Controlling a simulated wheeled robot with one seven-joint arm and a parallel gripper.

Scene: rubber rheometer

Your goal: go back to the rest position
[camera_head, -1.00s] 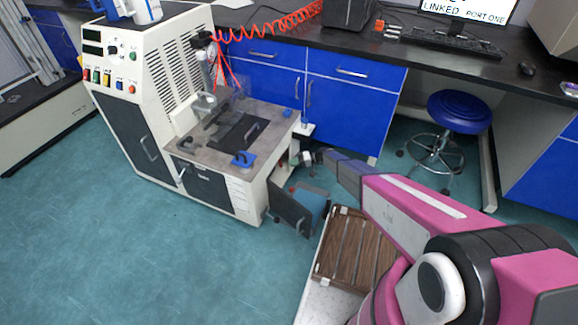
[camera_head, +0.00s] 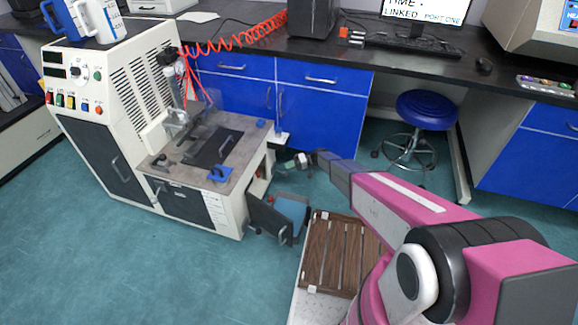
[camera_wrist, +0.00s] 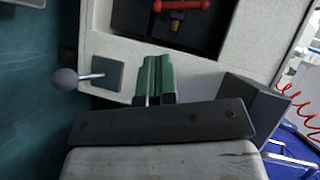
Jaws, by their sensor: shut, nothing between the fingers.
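My gripper shows in the wrist view as two green fingers (camera_wrist: 155,78) pressed together, shut and empty. They stick out past a dark bar across the mount. The fingers point toward a pale machine face beside a square dark plate with a ball knob (camera_wrist: 65,78). In the head view my pink and black arm reaches in from the lower right. Its far end is close to the right side of the cream rheometer machine (camera_head: 125,95); the fingers are too small there to make out. I cannot tell whether they touch anything.
An open dark door (camera_head: 270,220) juts from the machine's lower right. A wooden slatted rack (camera_head: 335,252) lies on a pale surface below my arm. A blue stool (camera_head: 427,108) stands by the bench with blue cabinets (camera_head: 325,110). The teal floor (camera_head: 110,265) at lower left is clear.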

